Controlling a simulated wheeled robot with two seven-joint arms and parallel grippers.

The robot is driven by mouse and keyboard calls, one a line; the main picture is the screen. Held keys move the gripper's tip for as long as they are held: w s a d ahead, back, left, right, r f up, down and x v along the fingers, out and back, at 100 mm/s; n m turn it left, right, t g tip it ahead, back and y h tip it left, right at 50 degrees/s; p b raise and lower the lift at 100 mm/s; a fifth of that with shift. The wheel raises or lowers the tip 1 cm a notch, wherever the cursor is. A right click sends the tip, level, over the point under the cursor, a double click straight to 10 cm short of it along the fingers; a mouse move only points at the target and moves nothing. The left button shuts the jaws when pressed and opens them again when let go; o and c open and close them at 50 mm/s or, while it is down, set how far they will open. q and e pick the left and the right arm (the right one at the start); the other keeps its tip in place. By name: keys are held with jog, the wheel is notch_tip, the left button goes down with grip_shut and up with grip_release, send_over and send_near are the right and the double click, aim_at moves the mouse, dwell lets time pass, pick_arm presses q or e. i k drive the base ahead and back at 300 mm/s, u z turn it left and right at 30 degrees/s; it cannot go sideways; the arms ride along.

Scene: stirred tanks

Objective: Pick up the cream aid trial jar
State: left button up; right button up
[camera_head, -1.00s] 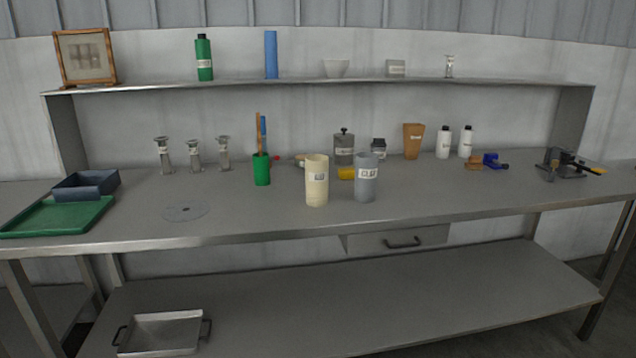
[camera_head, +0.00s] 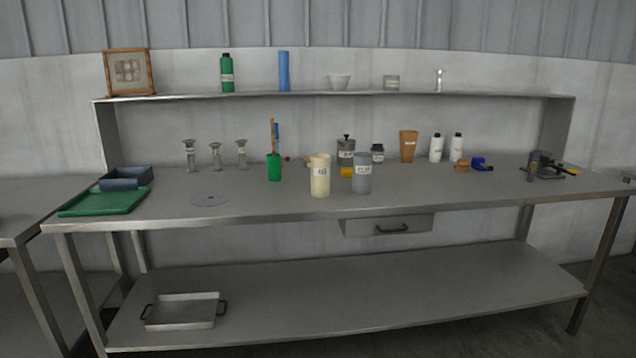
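A cream cylindrical jar (camera_head: 320,178) with a small label stands upright near the front middle of the grey workbench (camera_head: 270,212). The label is too small to read for certain. A grey labelled jar (camera_head: 362,178) stands close to its right, with a narrow gap between them. Neither of my grippers shows in the view.
A green cup with tools (camera_head: 274,168) stands left of the cream jar. A yellow item (camera_head: 347,172) lies behind the jars. A green tray (camera_head: 105,202) and dark bin (camera_head: 126,178) are at the left. The front strip around the flat disc (camera_head: 210,199) is mostly clear.

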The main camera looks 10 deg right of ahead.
aim_at(320, 162)
jog(key=u, duration=0.8)
jog(key=i, duration=1.75)
jog(key=z, duration=0.35)
